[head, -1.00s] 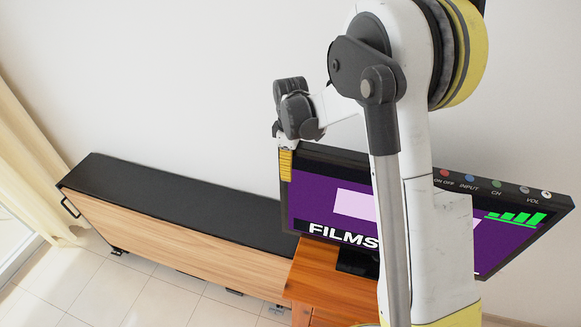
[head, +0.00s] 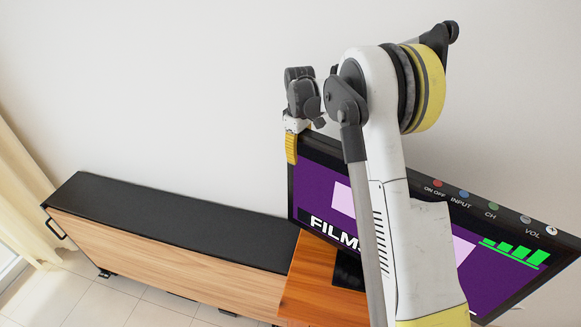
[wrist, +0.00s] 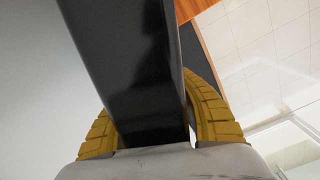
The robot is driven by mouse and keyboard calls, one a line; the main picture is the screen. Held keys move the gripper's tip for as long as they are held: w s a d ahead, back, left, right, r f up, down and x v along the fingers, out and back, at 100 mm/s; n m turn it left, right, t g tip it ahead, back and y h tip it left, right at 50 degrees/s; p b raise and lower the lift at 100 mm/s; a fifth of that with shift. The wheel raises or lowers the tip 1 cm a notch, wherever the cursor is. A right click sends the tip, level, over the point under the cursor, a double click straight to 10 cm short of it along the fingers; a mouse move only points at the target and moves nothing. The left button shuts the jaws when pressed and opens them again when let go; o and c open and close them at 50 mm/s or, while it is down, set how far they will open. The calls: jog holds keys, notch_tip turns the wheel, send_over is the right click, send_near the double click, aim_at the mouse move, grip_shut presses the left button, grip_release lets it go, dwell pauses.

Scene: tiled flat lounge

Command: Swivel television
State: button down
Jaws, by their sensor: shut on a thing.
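The television (head: 325,175) has a black frame and a purple screen with the word FILMS, and stands on a wooden stand (head: 310,272). My arm hides part of its screen. My gripper (head: 291,148) is at the television's left edge, near the upper corner. In the wrist view, the yellow ribbed fingers of my gripper (wrist: 160,130) lie on either side of the television's black frame (wrist: 130,70) and are shut on it. The tips are hidden behind the frame.
A long low cabinet (head: 170,215) with a black top and wood front stands against the white wall to the left. A curtain (head: 25,190) hangs at the far left. Light floor tiles (head: 130,297) show in front of the cabinet.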

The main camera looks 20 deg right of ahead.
jog(key=c, duration=0.9)
grip_release()
jog(key=shift+w+d, duration=0.1)
jog(key=shift+d, duration=0.05)
jog(key=shift+c, duration=0.2)
notch_tip(320, 180, up, 12)
